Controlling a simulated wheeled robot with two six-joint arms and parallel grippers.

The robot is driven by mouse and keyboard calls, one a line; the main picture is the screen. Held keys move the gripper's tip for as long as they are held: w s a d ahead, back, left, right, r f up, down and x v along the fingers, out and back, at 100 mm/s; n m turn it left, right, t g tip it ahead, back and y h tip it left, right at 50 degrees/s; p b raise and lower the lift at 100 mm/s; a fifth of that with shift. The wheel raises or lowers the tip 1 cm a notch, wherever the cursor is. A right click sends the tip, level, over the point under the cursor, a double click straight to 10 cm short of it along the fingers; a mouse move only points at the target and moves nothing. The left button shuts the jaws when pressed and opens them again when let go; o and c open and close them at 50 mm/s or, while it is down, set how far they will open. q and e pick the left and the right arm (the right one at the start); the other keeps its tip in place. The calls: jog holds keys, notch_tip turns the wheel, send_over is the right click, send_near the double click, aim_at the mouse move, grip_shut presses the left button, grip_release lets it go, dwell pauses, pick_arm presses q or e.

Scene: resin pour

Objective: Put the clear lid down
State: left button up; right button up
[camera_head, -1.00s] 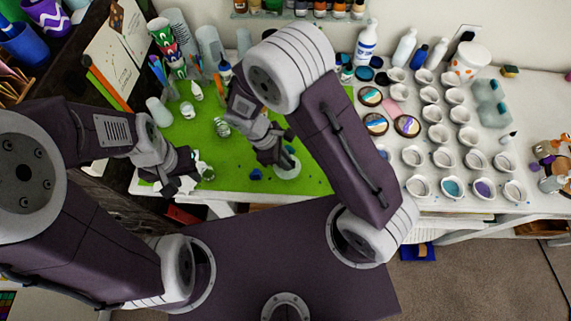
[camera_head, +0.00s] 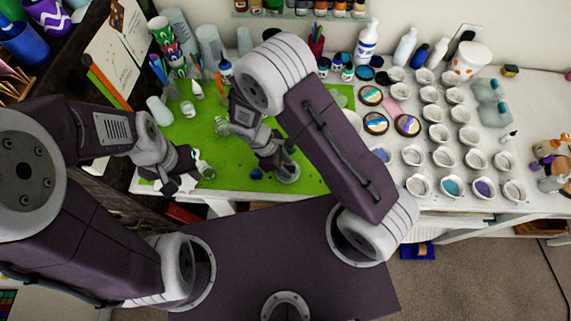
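My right gripper (camera_head: 281,166) is low over the right part of the green mat (camera_head: 232,180), with its fingers seen from above and partly hidden by its wrist. A round, pale, see-through disc (camera_head: 289,175), which looks like the clear lid, shows right at its fingertips. I cannot tell whether the fingers grip it or whether it touches the mat. My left gripper (camera_head: 186,180) is at the mat's left front edge, beside a small clear container (camera_head: 205,170). Its finger gap is too small to read.
Clear jars (camera_head: 221,127) and a small white bottle (camera_head: 197,89) stand on the mat's left half. A dark blue object (camera_head: 256,173) lies left of the disc. Many white cups (camera_head: 443,157) fill the table to the right. Open mat lies between the grippers.

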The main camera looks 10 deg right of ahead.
jog(key=shift+r, duration=0.2)
jog(key=v, duration=1.2)
jog(key=r+m+y, duration=0.1)
jog(key=m+y, duration=0.2)
jog(key=m, duration=0.6)
send_over(299, 170)
jog(key=s+d+m, duration=0.1)
jog(key=m, duration=0.1)
jog(key=s+d+f+m+t+y+b, duration=0.1)
jog(key=d+m, duration=0.1)
jog(key=s+d+m+t+b, duration=0.1)
jog(key=d+m, duration=0.1)
jog(key=shift+f, duration=0.15)
jog(key=shift+a, duration=0.1)
